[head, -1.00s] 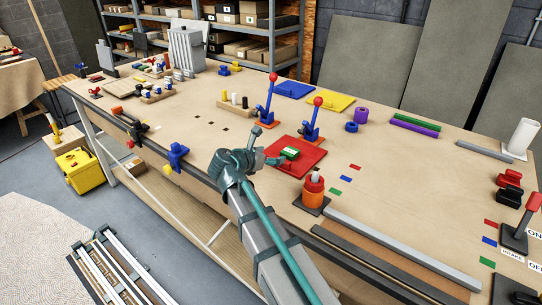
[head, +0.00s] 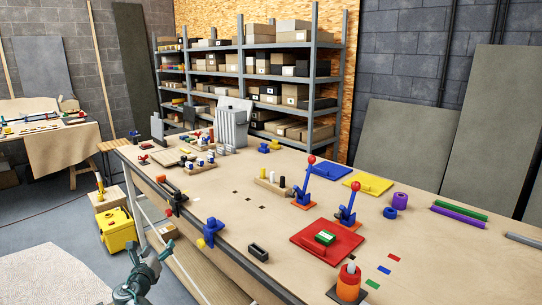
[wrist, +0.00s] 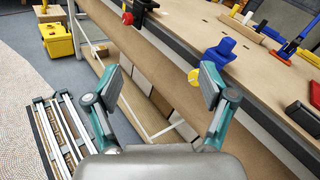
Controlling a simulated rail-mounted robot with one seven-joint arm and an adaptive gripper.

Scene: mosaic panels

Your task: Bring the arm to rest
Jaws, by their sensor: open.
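My gripper (head: 148,262) shows at the lower left of the head view, off the front edge of the long workbench (head: 215,188). In the wrist view its two teal and grey fingers (wrist: 158,92) stand wide apart with nothing between them. Beyond the fingers are the bench's front edge and the lower shelf with boxes. My gripper touches nothing that I can see. Most of my arm is outside the head view.
A blue clamp (head: 211,231) and a dark clamp with a red part (head: 174,200) sit at the bench's front edge. A yellow case (head: 115,229) stands on the floor at left, with open floor nearby.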

